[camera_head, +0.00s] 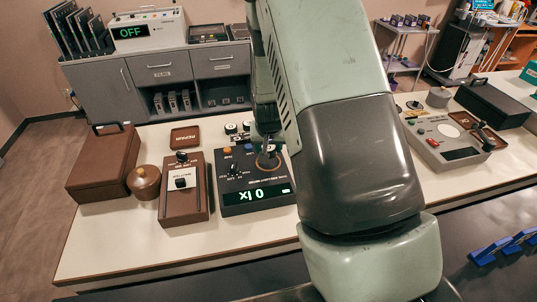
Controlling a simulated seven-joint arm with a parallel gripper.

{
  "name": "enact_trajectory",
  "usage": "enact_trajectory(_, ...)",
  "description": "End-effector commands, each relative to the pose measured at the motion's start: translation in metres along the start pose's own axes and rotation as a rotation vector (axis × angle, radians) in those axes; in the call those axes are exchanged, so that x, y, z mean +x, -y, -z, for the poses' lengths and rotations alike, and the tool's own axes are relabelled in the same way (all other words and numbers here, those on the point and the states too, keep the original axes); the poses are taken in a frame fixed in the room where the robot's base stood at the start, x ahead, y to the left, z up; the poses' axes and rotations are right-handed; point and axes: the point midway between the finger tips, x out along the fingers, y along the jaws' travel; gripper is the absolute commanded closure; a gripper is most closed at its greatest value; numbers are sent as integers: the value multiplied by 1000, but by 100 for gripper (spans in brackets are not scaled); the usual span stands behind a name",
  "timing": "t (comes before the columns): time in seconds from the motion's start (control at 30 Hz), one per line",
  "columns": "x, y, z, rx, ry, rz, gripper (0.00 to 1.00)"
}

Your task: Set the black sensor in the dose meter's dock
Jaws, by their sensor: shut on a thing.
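A dark meter box (240,180) with a lit green display stands on the white table, with knobs and an orange button on top. It looks like the dose meter. A brown ring-shaped seat (267,161) at its back right looks like the dock. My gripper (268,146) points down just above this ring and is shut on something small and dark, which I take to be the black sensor. The held thing is mostly hidden by the fingers, so I cannot tell whether it touches the ring. My arm hides the area to the right of the meter.
A brown box with a knob panel (184,190), a round brown pot (144,183), a brown case (104,163) and a small tray (185,137) stand left of the meter. Small dark round items (231,129) lie behind it. A grey console (444,140) stands far right.

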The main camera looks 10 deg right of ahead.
Motion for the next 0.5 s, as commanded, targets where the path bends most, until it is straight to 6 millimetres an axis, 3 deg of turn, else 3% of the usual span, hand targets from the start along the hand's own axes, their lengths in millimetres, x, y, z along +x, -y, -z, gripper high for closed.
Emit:
enact_trajectory(0.2,28,0,-13,0,5,-1,81)
enact_trajectory(0.5,31,0,-13,0,1,0,81)
